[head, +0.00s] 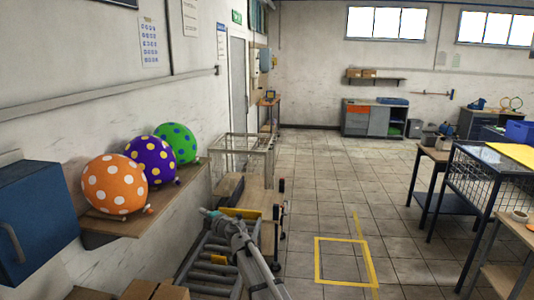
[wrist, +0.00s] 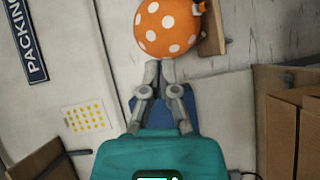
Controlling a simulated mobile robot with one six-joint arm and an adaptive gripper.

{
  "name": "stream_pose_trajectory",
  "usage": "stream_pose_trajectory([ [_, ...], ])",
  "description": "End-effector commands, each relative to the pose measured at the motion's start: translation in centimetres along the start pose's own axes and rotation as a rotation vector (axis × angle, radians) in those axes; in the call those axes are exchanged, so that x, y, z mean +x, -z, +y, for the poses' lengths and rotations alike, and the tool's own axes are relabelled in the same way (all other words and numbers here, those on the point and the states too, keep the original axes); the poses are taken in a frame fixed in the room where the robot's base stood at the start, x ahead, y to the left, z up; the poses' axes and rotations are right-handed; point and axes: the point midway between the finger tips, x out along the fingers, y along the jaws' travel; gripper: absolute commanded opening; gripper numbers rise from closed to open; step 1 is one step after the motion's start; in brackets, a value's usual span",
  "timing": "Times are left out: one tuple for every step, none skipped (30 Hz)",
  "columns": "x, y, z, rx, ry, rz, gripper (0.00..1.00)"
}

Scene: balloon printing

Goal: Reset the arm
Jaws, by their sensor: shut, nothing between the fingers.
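My gripper (wrist: 160,65) shows in the wrist view with its two grey fingers close together and nothing between them. The fingers point toward an orange balloon with white dots (wrist: 168,26); whether they touch it cannot be told from this angle. In the head view the orange balloon (head: 115,183) rests on a wooden wall shelf (head: 125,224), beside a purple balloon with yellow dots (head: 149,160) and a green dotted balloon (head: 176,143). My grey arm (head: 245,248) reaches up from the bottom middle of the head view.
A blue wall box (head: 35,212) is at the left. A roller conveyor (head: 205,264) and a clear-sided frame (head: 240,152) stand near my arm. Cardboard boxes (head: 152,290) are at the bottom. A yellow floor square (head: 342,240) lies on open tiles; tables (head: 437,152) stand right.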

Motion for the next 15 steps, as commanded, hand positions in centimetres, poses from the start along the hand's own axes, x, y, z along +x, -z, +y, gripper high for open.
stream_pose_trajectory([
  [-1.5, -1.9, 0.3, 0.041, -0.038, -0.069, 0.0],
  [-2.2, -2.9, 0.6, 0.066, -0.059, -0.11, 0.0],
  [-3.2, -4.3, 0.9, 0.099, -0.086, -0.164, 0.0],
  [-3.9, -5.4, 1.0, 0.125, -0.105, -0.206, 0.0],
  [-4.8, -6.5, 1.2, 0.151, -0.123, -0.249, 0.0],
  [-5.9, -7.9, 1.2, 0.188, -0.145, -0.303, 0.0],
  [-6.8, -8.9, 1.3, 0.215, -0.16, -0.346, 0.0],
  [-7.7, -10.0, 1.2, 0.243, -0.174, -0.389, 0.0],
  [-8.9, -11.3, 1.1, 0.279, -0.191, -0.445, 0.0],
  [-9.9, -12.3, 0.9, 0.307, -0.202, -0.487, 0.0],
  [-10.9, -13.2, 0.7, 0.336, -0.211, -0.53, 0.0],
  [-12.3, -14.5, 0.4, 0.375, -0.223, -0.586, 0.0],
  [-13.4, -15.3, 0.0, 0.405, -0.23, -0.629, 0.0],
  [-14.4, -16.1, -0.3, 0.435, -0.236, -0.671, 0.0],
  [-15.9, -17.2, -0.9, 0.475, -0.241, -0.726, 0.0],
])
